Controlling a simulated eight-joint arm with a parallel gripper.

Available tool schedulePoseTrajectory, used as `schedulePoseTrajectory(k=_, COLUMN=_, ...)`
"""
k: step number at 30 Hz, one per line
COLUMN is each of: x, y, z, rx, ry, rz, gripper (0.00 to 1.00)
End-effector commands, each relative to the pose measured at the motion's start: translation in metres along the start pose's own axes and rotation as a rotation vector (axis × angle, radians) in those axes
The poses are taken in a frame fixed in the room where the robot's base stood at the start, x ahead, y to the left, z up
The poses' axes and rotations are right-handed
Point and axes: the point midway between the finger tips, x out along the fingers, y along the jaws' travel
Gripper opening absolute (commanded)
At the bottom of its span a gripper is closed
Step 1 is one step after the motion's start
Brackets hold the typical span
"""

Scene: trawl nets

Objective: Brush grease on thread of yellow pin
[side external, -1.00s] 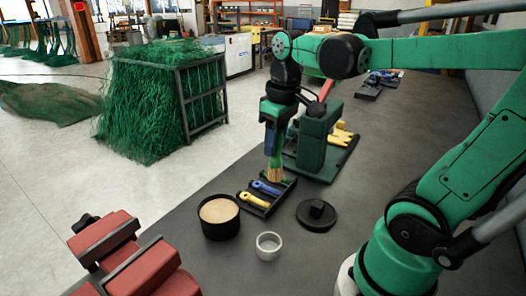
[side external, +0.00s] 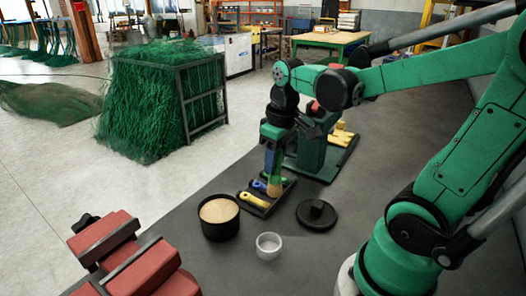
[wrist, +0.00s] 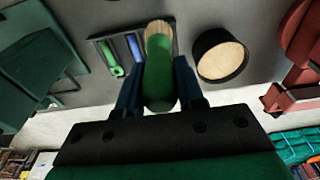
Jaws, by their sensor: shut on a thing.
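My gripper (side external: 271,158) is shut on a green-handled brush (wrist: 160,70), bristles pointing down. In the side view the tan bristles (side external: 274,189) hang over or beside the right end of the dark tray; I cannot tell whether they touch it. A black pot (side external: 220,228) with a smooth tan fill stands left of the tray, perhaps the grease; in the wrist view it is right of the brush (wrist: 221,56). Several yellow pieces (side external: 342,134) lie on a dark green base behind the gripper. I cannot make out a pin or thread among them.
The dark tray (side external: 247,209) holds yellow (side external: 252,199) and blue (side external: 260,185) handles; the wrist view also shows a green one (wrist: 110,58). A black lid (side external: 317,215) and a pale cup (side external: 268,245) lie in front. A red vise-like block (side external: 130,262) is at lower left.

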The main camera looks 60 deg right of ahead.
Motion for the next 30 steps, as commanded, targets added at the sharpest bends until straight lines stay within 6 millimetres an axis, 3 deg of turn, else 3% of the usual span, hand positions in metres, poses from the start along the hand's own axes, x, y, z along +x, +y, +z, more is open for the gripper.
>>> schedulePoseTrajectory(k=11, x=0.039, y=0.000, z=0.004, rx=0.000, ry=0.000, rz=0.000, gripper=0.00)
schedulePoseTrajectory(k=24, x=0.045, y=0.000, z=-0.035, rx=-0.002, ry=0.000, rz=0.000, gripper=0.00)
schedulePoseTrajectory(k=30, x=0.043, y=0.000, z=-0.017, rx=0.002, ry=0.000, rz=0.000, gripper=0.00)
